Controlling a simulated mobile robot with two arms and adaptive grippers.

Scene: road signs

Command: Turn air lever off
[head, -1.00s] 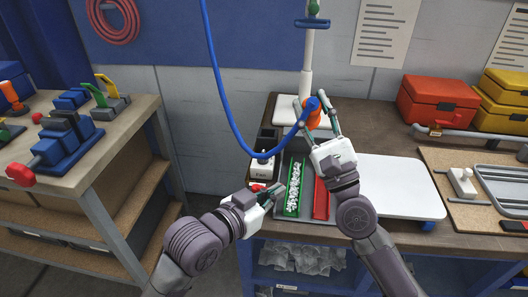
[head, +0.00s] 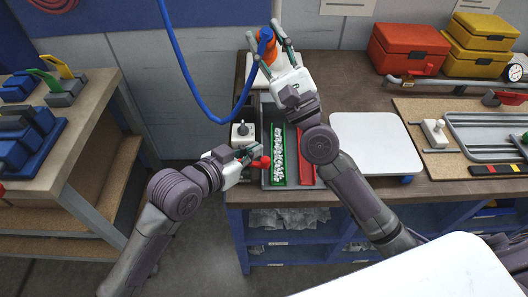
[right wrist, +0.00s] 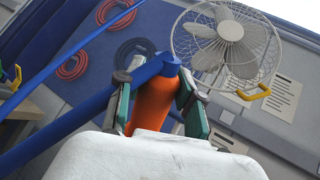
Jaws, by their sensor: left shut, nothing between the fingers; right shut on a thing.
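A red lever handle (head: 262,162) shows at the table's front left, beside the green-and-white tray. My left gripper (head: 252,153) is shut and empty right against the handle, partly covering it; I cannot tell whether they touch. A white box with a dark knob (head: 243,130) sits just behind. My right gripper (head: 268,48) is raised at the back of the table, shut on an orange tool (head: 267,45) with a blue hose (head: 190,98). In the right wrist view, the orange tool (right wrist: 153,103) stands between the green finger pads, and the blue hose end (right wrist: 150,70) is at its top.
A tray section with white pieces (head: 278,158) and a red strip (head: 306,160) lie under my right arm. A white board (head: 365,140) is to the right. Red (head: 408,50) and yellow (head: 483,35) toolboxes stand at the back. A gap separates the left bench (head: 80,120).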

